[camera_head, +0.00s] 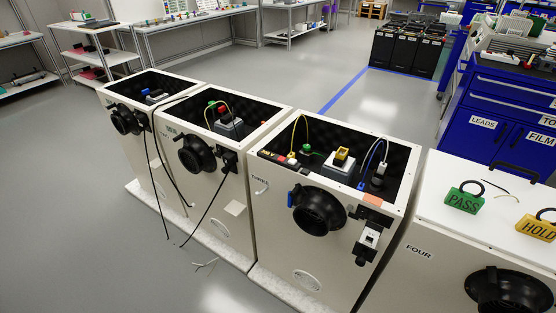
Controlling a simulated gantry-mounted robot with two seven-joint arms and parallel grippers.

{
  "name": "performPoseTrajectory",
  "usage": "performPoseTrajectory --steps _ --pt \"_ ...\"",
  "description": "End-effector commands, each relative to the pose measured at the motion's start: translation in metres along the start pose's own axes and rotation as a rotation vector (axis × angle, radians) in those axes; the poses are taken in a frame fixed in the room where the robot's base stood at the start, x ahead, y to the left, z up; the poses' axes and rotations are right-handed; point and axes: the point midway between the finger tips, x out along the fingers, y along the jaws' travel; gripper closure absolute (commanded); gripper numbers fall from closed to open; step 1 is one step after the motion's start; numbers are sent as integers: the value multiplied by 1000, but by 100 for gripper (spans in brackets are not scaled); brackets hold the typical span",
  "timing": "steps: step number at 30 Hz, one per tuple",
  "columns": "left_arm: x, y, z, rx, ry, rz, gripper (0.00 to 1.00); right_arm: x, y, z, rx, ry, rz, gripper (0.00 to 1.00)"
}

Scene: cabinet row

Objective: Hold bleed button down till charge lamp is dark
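Neither of my grippers is in view. A row of pale cabinets stands across the picture. The third cabinet (262,240), marked with a small label, is open on top. Inside are a grey box with a yellow part (341,156), a small green part (306,149), a yellow wire (297,128) and a blue wire (371,160). The second cabinet (225,210) is also open, with a red knob-like part (222,108) and a green part (211,104) inside. I cannot tell which part is the bleed button or the charge lamp, nor whether any lamp is lit.
Black round fittings (318,211) stick out from the cabinet fronts. Cabinet FOUR (440,218) has a closed white top carrying a green PASS tag (464,199) and a yellow HOLD tag (535,228). Black cables (206,211) hang at the left. Blue drawers (510,100) stand behind right.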

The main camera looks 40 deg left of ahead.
Motion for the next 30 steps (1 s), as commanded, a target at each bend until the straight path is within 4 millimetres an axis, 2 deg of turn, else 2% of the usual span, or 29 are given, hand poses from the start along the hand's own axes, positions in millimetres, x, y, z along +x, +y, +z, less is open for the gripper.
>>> performPoseTrajectory --steps 11,21,30 --pt "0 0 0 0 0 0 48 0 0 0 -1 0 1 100" --pt "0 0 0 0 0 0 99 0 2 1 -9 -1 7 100" --pt "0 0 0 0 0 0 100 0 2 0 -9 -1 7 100"
